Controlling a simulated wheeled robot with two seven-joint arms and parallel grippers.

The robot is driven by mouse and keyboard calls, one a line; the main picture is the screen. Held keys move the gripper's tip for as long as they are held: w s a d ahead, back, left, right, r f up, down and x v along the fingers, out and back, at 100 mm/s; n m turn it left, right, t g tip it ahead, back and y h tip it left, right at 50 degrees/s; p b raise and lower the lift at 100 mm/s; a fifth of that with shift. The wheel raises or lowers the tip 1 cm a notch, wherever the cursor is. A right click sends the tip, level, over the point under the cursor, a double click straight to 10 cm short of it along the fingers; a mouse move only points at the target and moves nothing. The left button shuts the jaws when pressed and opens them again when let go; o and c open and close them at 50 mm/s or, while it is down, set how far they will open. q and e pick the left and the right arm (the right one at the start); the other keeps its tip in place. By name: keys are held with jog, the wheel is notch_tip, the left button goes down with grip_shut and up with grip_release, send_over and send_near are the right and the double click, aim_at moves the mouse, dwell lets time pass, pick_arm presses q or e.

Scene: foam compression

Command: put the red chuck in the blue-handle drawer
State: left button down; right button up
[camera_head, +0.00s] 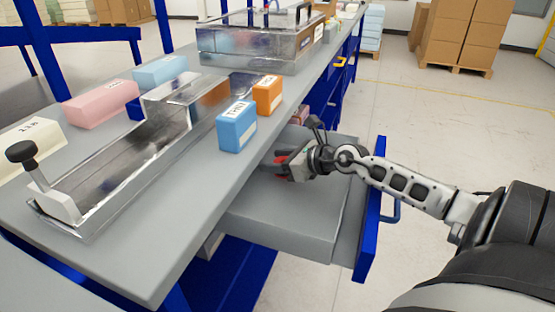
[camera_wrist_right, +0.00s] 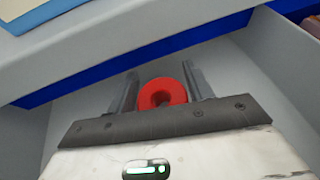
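The red chuck (camera_wrist_right: 162,94) is a round red piece with a dark hole, between the two fingers of my right gripper (camera_wrist_right: 161,90) in the wrist view. The fingers appear to touch it on both sides. In the head view the right gripper (camera_head: 287,166) is over the inside of the pulled-out drawer (camera_head: 285,220), and red (camera_head: 281,160) shows at its fingertips. The drawer front bears a blue handle (camera_head: 391,212). Whether the chuck touches the drawer floor cannot be told. My left gripper is not in view.
The grey worktop (camera_head: 190,225) overhangs the drawer's left part. A blue box (camera_head: 237,128) and an orange box (camera_head: 268,95) stand near its edge, beside a long clear tray (camera_head: 110,190). Pinkish items lie in another drawer behind. Open floor is on the right.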

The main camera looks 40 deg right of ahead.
jog(key=shift+o, duration=1.2)
jog(key=shift+r, duration=0.1)
jog(key=shift+r, duration=0.3)
jog(key=shift+r+p, duration=0.55)
jog(key=shift+p, duration=0.05)
jog(key=v, duration=1.1)
jog(key=shift+s+p, duration=0.3)
jog(key=shift+s, duration=0.15)
jog(key=shift+d+f, duration=0.1)
